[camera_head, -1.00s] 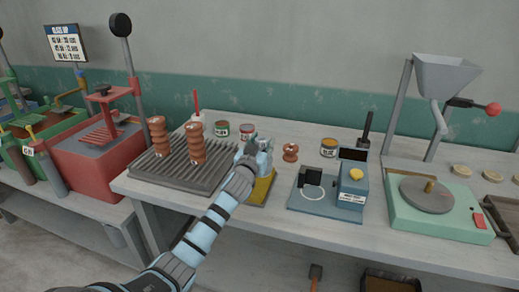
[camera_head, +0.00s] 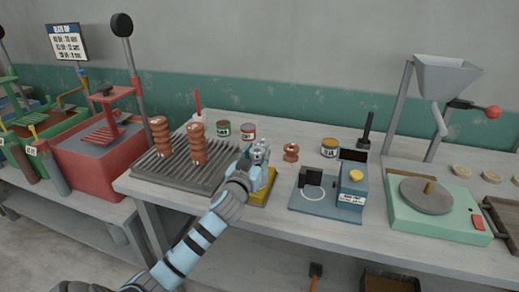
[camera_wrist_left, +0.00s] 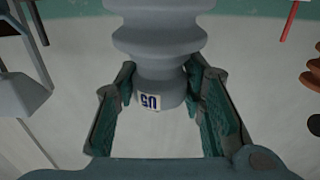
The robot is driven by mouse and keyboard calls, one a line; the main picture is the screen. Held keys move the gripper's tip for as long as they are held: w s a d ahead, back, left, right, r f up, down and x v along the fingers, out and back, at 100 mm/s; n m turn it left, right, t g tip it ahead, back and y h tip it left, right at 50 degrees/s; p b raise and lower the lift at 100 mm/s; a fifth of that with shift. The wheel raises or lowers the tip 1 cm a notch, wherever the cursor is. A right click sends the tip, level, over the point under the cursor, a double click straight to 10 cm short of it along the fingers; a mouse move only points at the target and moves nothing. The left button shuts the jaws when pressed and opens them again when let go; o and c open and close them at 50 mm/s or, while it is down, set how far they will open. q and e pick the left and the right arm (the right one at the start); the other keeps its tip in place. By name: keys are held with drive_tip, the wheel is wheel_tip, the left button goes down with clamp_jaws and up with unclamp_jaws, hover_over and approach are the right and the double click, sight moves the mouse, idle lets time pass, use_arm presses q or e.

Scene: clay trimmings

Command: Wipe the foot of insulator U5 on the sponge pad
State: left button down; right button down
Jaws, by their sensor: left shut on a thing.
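Insulator U5 (camera_wrist_left: 160,45) is grey and ribbed, with a white "U5" label near one end, in the left wrist view. My left gripper (camera_wrist_left: 163,100) is shut on that labelled part, a jaw on each side. In the head view my left gripper (camera_head: 258,160) is above the yellow sponge pad (camera_head: 262,197) on the bench. The gripper and wrist hide part of the pad and most of the insulator. I cannot tell whether the insulator's foot touches the pad. My right gripper is not in view.
A ribbed grey rack (camera_head: 165,172) with two brown insulators (camera_head: 198,145) stands left of the pad. A brown spool-like piece (camera_head: 291,153) and a blue device (camera_head: 352,188) stand to the right. Cans (camera_head: 248,131) stand behind. Some bench right of the pad is clear.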

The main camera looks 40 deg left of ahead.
use_arm(q)
drive_tip(key=shift+s+d, duration=0.2)
drive_tip(key=shift+s, duration=0.45)
drive_tip(key=b+x, duration=0.1)
drive_tip(key=x, duration=0.7)
drive_tip(key=shift+b, duration=0.4)
wheel_tip(320, 180, up, 7)
drive_tip(key=p, duration=0.6)
